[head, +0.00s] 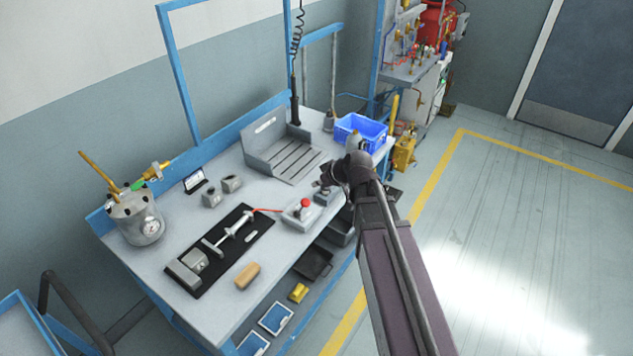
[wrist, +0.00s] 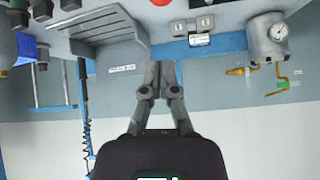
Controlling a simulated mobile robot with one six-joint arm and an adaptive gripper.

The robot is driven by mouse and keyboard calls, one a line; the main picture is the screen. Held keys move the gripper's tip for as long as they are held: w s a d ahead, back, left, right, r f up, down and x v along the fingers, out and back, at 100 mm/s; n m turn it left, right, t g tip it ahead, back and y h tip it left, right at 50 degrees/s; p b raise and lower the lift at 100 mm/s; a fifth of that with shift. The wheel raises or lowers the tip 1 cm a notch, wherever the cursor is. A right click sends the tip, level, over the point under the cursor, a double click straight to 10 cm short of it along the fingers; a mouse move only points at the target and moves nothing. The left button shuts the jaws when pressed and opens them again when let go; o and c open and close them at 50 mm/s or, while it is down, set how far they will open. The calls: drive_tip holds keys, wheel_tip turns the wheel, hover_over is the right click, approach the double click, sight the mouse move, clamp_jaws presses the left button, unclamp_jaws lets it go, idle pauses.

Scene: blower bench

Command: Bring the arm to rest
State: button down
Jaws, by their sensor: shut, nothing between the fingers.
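My arm (head: 393,270) reaches from the lower right up over the right end of the workbench (head: 215,320). My gripper (head: 326,180) is above the bench's right part, near the blue bin, and is partly blurred against the things behind it. In the wrist view my gripper (wrist: 159,68) shows its two fingers together with nothing between them. That view is upside down, with the bench at the top and the wall below.
The bench carries a blue bin (head: 361,131), a grey slotted tray (head: 284,155), a red-button box (head: 301,213), a black mat (head: 221,272) with a metal device, a wooden block (head: 247,275) and a metal pot (head: 136,221). A blue frame (head: 178,70) rises behind. Open floor (head: 500,230) lies right.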

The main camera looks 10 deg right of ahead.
drive_tip(key=shift+s, duration=0.1)
idle(0.3)
drive_tip(key=s+d+f+m+g+h, duration=0.2)
drive_tip(key=s+d+m+g+h, duration=0.1)
drive_tip(key=s, duration=0.5)
drive_tip(key=s+d+f+m+g+h, duration=0.3)
drive_tip(key=s+d+m, duration=0.1)
drive_tip(key=s, duration=0.4)
drive_tip(key=shift+d+m, duration=0.3)
drive_tip(key=shift+d, duration=0.4)
